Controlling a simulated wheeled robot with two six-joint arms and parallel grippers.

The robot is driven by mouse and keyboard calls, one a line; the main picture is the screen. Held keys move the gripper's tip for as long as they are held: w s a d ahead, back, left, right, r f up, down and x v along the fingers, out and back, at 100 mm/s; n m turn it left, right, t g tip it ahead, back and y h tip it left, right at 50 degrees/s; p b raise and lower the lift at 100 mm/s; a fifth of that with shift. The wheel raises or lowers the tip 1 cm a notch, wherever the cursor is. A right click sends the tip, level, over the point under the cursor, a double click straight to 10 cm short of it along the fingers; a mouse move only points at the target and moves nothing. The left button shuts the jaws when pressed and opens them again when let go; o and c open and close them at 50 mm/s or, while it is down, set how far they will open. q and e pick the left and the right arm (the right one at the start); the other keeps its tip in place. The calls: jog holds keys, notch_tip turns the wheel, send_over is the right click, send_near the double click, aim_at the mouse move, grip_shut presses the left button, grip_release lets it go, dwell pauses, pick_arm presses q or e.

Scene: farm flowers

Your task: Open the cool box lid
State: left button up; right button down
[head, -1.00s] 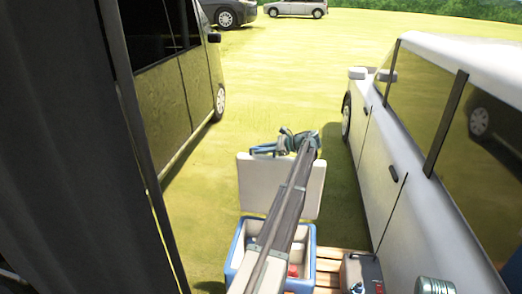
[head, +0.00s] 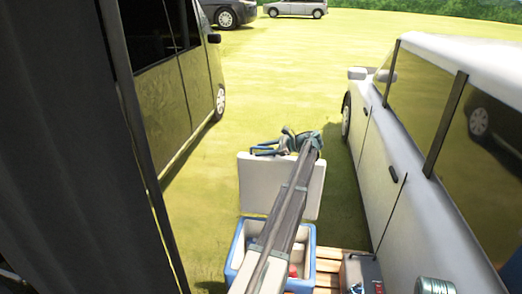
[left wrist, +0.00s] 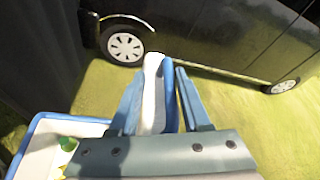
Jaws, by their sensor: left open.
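The cool box (head: 236,268) is blue outside and white inside, at the bottom middle of the head view. Its white lid (head: 252,187) stands up at the far side and the box is open. My left gripper (head: 268,149) is open at the lid's top edge. In the left wrist view the lid (left wrist: 152,92) shows edge-on between the two blue fingers. I cannot tell whether the fingers touch it. My left arm hides part of the lid and box. My right gripper is out of view.
A dark van (head: 170,95) stands on the left and a white car (head: 395,150) close on the right. A wooden slatted surface (head: 328,268), a dark box (head: 362,272) and a metal can (head: 436,287) are right of the cool box. Open grass lies beyond.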

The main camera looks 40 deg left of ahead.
pick_arm(q)
jog(key=p+v, duration=0.4)
jog(key=v, duration=0.9)
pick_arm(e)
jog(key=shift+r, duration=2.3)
